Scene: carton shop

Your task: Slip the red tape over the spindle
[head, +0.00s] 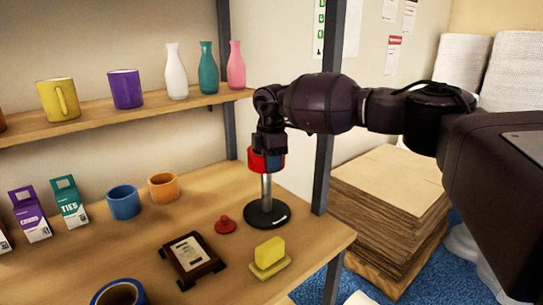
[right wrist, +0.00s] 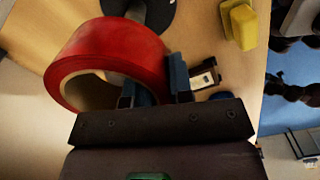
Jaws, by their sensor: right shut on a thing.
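The red tape (head: 258,162) is a wide red ring, held above the table by my right gripper (head: 268,152). The gripper is shut on the ring's wall; the tape also shows in the right wrist view (right wrist: 105,48), between the blue fingers (right wrist: 158,86). The spindle (head: 266,190) is an upright grey post on a round black base. The tape is at the post's top, well above the base. My left gripper is not in view.
Near the base lie a red knob-like piece (head: 225,224), a dark framed plaque (head: 190,257) and a yellow block (head: 269,253). A blue tape roll (head: 120,292) is at the front. Mugs and cartons stand at left. A dark shelf upright (head: 323,165) is close on the right.

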